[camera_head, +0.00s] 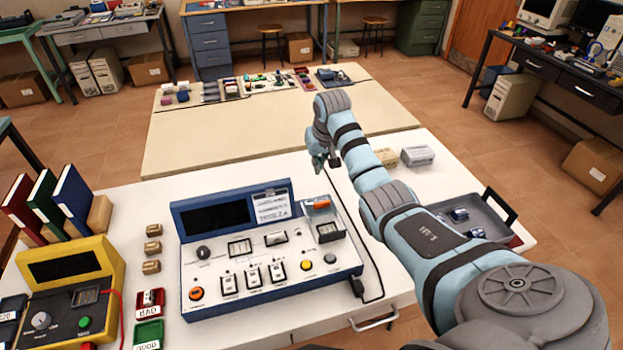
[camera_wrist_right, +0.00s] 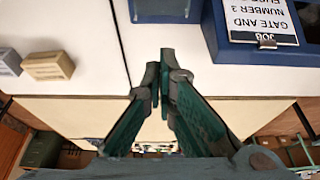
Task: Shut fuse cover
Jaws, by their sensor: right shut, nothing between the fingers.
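The fuse cover (camera_head: 318,207) seems to be the raised grey flap with an orange part, at the back right of the blue and white test console (camera_head: 280,295). It stands up behind a small grey box (camera_head: 329,232) on the panel, so it looks open. My right gripper (camera_head: 322,162) is behind and above the console's back right corner, apart from the cover. In the right wrist view its fingertips (camera_wrist_right: 160,78) are together with nothing between them. A dark blue part lies beyond them at the top; I cannot tell whether the cover is there. My left gripper is out of view.
A job card (camera_head: 271,205) is clipped to the console's raised display. Small boxes (camera_head: 417,155) and a grey tray (camera_head: 480,215) lie to the right, near my right arm. A yellow tester (camera_head: 65,285) stands at the left.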

